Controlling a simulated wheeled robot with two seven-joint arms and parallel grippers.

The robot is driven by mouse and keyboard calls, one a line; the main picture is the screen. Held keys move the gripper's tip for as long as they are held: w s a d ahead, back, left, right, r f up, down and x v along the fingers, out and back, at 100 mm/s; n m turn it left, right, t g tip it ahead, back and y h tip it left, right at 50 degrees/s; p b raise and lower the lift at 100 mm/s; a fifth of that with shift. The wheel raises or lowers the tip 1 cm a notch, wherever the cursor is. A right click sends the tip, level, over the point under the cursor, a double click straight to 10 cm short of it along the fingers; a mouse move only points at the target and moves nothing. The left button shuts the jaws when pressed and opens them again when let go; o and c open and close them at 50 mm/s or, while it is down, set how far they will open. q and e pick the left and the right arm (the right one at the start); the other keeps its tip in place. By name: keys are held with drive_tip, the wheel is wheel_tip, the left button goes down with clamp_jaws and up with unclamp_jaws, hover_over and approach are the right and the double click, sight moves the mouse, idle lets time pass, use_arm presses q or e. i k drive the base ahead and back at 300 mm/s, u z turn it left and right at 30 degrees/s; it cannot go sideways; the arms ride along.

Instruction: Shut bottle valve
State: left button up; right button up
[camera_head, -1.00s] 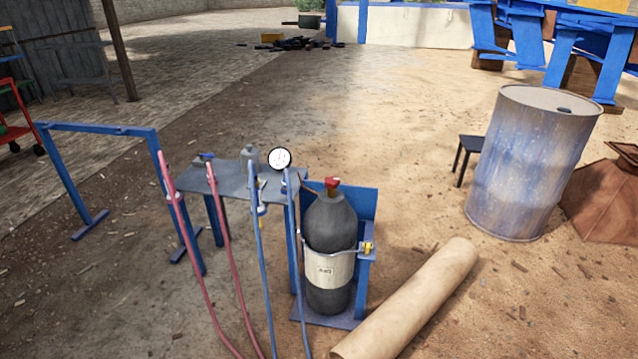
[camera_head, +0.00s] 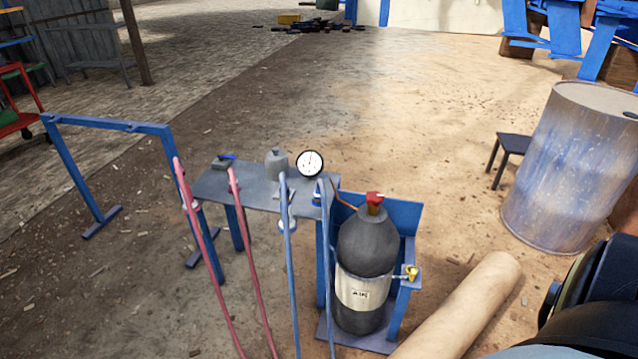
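A dark grey gas bottle (camera_head: 368,243) with a pale band marked "AIR" stands upright in a blue stand (camera_head: 404,216). Its red valve handle (camera_head: 375,197) sits on top, on a brass-coloured neck. The frame does not show clearly whether the valve is open or shut. Neither gripper is in view. A dark part of my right arm (camera_head: 590,300) shows at the lower right edge, apart from the bottle.
A small table (camera_head: 250,192) left of the bottle carries a pressure gauge (camera_head: 310,163). Red hoses (camera_head: 203,255) and blue hoses (camera_head: 290,260) hang in front. A beige roll (camera_head: 465,305) lies right of the bottle; a rusty blue drum (camera_head: 568,165) stands beyond.

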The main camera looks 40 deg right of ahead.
sight(375, 198)
drive_tip(key=i, duration=0.85)
drive_tip(key=z, duration=0.9)
drive_tip(key=i, duration=0.45)
drive_tip(key=z, duration=0.4)
